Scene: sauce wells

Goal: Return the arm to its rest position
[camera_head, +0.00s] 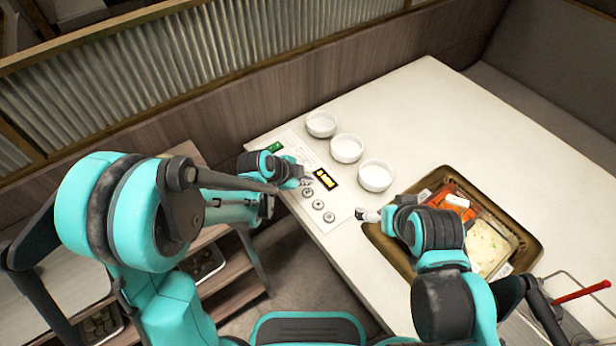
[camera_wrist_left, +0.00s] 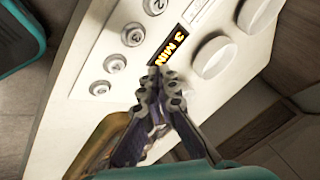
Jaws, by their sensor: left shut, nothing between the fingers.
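My left gripper (camera_head: 306,183) is at the left edge of the table, over the white control panel (camera_head: 337,215). In the left wrist view its two fingers (camera_wrist_left: 163,78) are shut tip to tip with nothing between them. The display (camera_head: 325,179) and several round buttons (camera_head: 318,204) also show in the head view. My right gripper (camera_head: 368,214) is small at the table's front edge, beside the tray; its finger opening is unclear.
Three white bowls (camera_head: 347,148) stand in a row behind the panel. A brown tray (camera_head: 529,252) with a food container is at the right, partly behind my right arm. A red stick (camera_head: 582,292) is at the lower right. The table's far middle (camera_head: 420,100) is clear.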

